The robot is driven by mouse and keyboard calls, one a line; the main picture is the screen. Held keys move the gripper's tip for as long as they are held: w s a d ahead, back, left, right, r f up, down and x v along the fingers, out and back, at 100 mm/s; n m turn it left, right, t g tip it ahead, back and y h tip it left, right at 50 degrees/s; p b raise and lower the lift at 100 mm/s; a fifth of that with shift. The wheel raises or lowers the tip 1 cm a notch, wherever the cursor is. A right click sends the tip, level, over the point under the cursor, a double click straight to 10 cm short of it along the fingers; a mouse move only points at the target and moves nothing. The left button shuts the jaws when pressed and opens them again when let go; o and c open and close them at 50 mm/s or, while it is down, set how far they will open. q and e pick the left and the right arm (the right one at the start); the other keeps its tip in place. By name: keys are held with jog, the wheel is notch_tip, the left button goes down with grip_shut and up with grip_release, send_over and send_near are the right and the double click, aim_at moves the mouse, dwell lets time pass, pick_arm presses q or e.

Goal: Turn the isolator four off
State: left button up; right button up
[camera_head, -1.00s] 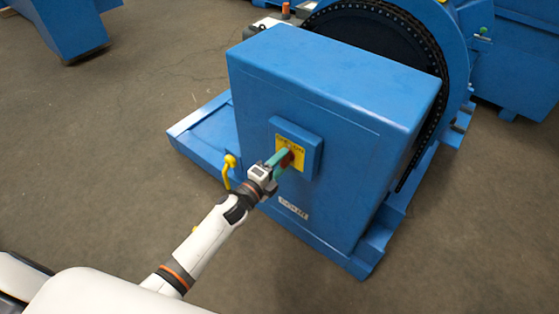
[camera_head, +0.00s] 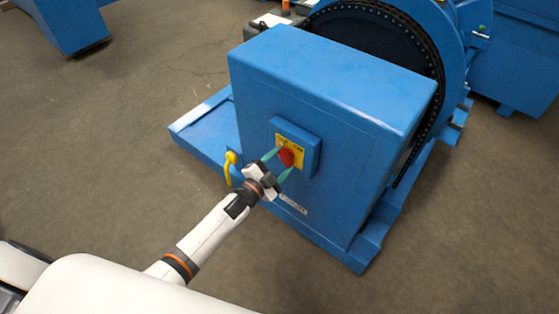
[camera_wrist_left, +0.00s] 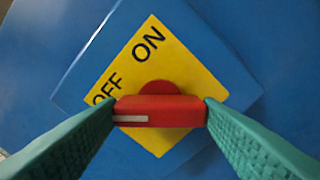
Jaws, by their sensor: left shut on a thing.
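The isolator is a red handle (camera_head: 287,156) on a yellow plate (camera_head: 296,145), set on a blue box on the front of a blue cabinet (camera_head: 320,90). In the left wrist view the red handle (camera_wrist_left: 160,112) lies level across the picture, with its white mark at the left end beside the word OFF. ON is printed at the upper left of the plate (camera_wrist_left: 180,65). My left gripper (camera_head: 284,160) is shut on the handle, one green finger at each end. My right gripper is not in view.
A yellow lever (camera_head: 231,168) stands left of my left gripper on the blue base (camera_head: 195,130). A large chain wheel (camera_head: 385,30) is behind the cabinet. A white label (camera_head: 293,204) is below the isolator.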

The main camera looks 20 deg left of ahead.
pick_arm(q)
jog(key=shift+f+n, duration=0.1)
jog(key=shift+n, duration=0.2)
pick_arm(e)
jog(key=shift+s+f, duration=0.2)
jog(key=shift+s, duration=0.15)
pick_arm(q)
jog(key=o, duration=1)
